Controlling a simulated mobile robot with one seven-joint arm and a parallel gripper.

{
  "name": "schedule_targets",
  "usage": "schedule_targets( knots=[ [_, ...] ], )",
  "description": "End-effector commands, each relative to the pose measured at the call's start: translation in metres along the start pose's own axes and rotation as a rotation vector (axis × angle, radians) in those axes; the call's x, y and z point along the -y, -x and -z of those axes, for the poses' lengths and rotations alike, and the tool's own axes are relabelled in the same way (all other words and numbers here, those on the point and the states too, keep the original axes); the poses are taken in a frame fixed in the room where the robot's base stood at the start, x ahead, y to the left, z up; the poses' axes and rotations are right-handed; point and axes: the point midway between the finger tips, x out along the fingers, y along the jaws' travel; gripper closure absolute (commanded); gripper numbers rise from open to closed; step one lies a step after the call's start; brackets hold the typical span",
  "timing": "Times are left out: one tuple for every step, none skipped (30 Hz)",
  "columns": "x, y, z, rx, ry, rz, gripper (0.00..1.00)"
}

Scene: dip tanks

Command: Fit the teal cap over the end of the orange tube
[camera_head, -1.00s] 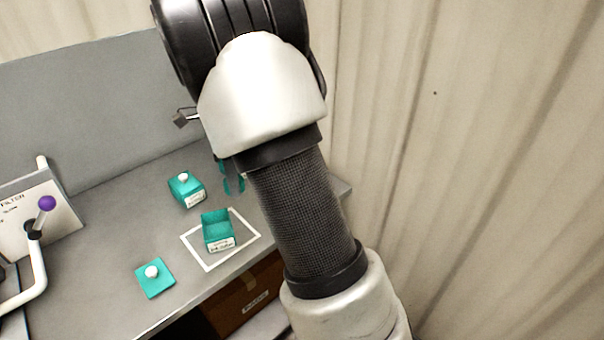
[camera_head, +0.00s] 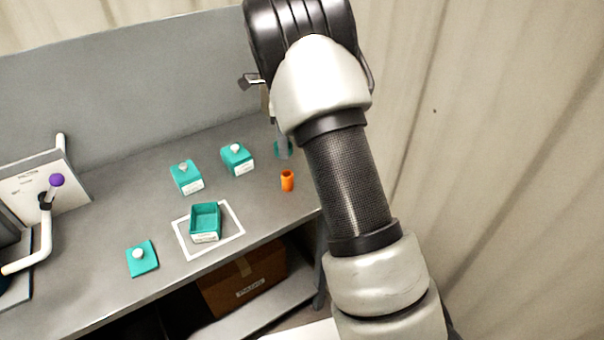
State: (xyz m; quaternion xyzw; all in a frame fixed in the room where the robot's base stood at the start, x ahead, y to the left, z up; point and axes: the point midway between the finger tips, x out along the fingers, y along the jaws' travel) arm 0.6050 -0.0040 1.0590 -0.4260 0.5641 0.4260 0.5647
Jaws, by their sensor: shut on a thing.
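The orange tube (camera_head: 287,181) is short and stands on the grey bench at its right side, just left of my arm. My gripper (camera_head: 283,152) is just behind it in the picture, mostly hidden by my wrist. A grey finger shows there, with the teal cap (camera_head: 277,149) on either side of it. My gripper is shut on the teal cap. The cap appears above the tube in the picture, with a gap between them. Their distance in depth is hard to tell.
Two closed teal boxes with white knobs (camera_head: 186,177) (camera_head: 237,159) stand left of the gripper. An open teal box (camera_head: 205,223) sits in a white outline; a teal lid (camera_head: 142,260) lies left. A purple-knobbed lever (camera_head: 56,180) is at far left.

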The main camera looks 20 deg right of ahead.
Motion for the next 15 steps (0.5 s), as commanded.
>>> schedule_targets(
  knots=[
    [0.002,0.001,-0.001,0.000,0.002,-0.001,0.83],
    [0.002,0.001,-0.001,0.000,0.002,-0.001,0.83],
    [0.003,0.000,-0.001,0.000,0.002,-0.001,0.83],
    [0.003,-0.002,-0.001,0.000,0.003,-0.002,0.83],
    [0.003,-0.004,-0.001,0.000,0.003,-0.003,0.83],
    [0.003,-0.009,-0.001,0.000,0.003,-0.003,0.83],
    [0.003,-0.014,-0.001,0.000,0.003,-0.003,0.83],
    [0.003,-0.020,-0.001,0.000,0.003,-0.005,0.83],
    [0.003,-0.029,-0.001,-0.001,0.002,-0.005,0.83],
    [0.003,-0.035,-0.001,-0.001,0.002,-0.005,0.83],
    [0.003,-0.040,-0.001,-0.001,0.002,-0.005,0.83],
    [0.003,-0.047,0.000,-0.001,0.001,-0.004,0.83],
    [0.003,-0.051,0.000,-0.001,0.001,-0.004,0.83],
    [0.003,-0.054,0.000,0.000,0.001,-0.003,0.83],
    [0.004,-0.058,-0.001,0.000,0.001,-0.001,0.83]
  ],
)
